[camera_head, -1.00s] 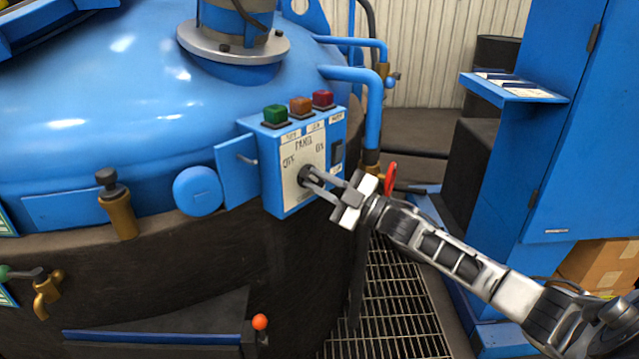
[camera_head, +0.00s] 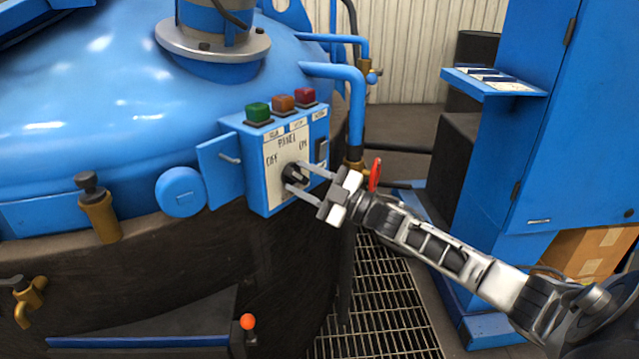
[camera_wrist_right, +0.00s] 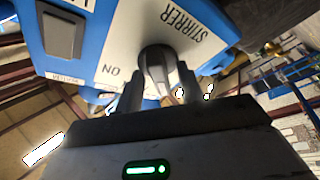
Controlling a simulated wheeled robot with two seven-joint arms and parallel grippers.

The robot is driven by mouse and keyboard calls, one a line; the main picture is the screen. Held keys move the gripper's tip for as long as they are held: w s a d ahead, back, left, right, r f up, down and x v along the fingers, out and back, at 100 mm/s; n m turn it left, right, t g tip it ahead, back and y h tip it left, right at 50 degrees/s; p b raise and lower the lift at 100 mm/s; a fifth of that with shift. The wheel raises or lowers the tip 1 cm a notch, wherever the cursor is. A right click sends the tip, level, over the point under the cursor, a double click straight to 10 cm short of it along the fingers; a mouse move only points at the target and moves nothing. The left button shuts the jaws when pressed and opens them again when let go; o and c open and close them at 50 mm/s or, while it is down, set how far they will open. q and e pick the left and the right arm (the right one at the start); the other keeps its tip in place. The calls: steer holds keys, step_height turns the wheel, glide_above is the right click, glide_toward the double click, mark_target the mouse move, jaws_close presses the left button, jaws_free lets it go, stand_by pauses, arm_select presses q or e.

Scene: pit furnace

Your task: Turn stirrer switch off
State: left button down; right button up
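The stirrer switch is a black rotary knob (camera_head: 293,175) on the white face of a blue control box (camera_head: 256,180). OFF is printed on its upper left and ON on its upper right. It also shows in the right wrist view (camera_wrist_right: 157,68), below the word STIRRER. I cannot tell for sure which way it points. My right gripper (camera_head: 294,177) is open, with its fingers spread on either side of the knob. In the wrist view, the fingers (camera_wrist_right: 157,85) flank the knob with gaps visible. My left gripper is not in view.
Green (camera_head: 258,112), orange (camera_head: 283,103) and red (camera_head: 305,95) buttons top the box. A blue pipe (camera_head: 355,105) and red handle (camera_head: 375,174) are close to my right gripper. A blue cabinet (camera_head: 560,120) stands right.

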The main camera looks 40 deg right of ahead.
steer(key=v, duration=1.6)
steer(key=shift+w+a, duration=0.1)
steer(key=shift+w, duration=0.05)
